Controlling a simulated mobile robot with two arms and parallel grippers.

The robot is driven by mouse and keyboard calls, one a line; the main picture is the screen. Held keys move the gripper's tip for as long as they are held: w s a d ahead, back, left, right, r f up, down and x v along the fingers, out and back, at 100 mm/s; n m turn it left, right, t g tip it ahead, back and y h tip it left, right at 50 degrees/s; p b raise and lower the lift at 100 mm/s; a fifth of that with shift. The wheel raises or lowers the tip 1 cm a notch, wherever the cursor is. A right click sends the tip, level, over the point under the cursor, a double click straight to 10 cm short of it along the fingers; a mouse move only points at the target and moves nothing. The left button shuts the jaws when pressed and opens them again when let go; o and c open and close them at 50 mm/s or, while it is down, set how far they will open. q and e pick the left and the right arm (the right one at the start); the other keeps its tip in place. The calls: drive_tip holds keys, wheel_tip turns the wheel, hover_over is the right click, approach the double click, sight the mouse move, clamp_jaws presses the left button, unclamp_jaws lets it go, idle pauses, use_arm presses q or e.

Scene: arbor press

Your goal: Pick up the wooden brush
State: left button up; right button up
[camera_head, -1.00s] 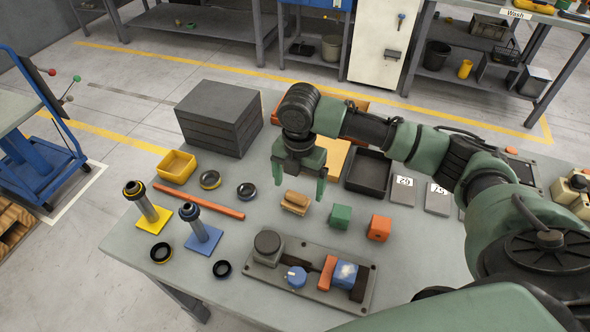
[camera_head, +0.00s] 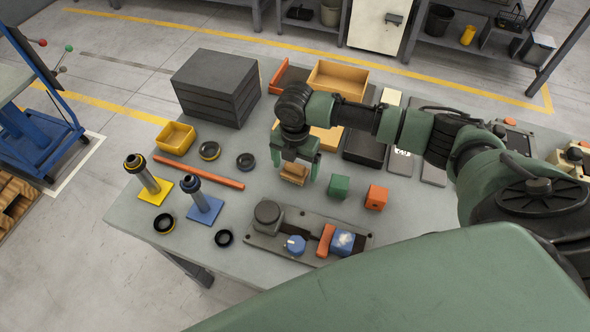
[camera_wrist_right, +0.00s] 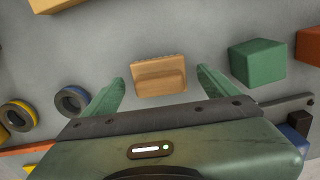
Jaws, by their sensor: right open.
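The wooden brush (camera_head: 294,173) is a small tan block lying on the grey table. In the right wrist view the brush (camera_wrist_right: 160,77) lies between and just beyond the two green fingers, with a gap on either side. My right gripper (camera_head: 294,170) is open and empty, pointing down with its fingers around the brush's sides in the head view. In the right wrist view my right gripper (camera_wrist_right: 160,90) also shows spread fingers. I cannot tell whether the fingertips are down at table height. My left gripper is not in view.
A green block (camera_head: 339,187) and an orange block (camera_head: 376,197) stand right of the brush. A fixture plate (camera_head: 262,240) lies in front. An orange bar (camera_head: 198,172), dark rings (camera_head: 245,161) and a yellow bin (camera_head: 176,138) are to the left. A dark stack (camera_head: 215,87) stands behind.

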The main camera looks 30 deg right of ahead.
sight(295, 165)
drive_tip(key=c, duration=1.5)
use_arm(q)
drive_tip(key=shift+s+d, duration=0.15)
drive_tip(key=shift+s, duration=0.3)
use_arm(e)
drive_tip(key=shift+r, duration=0.1)
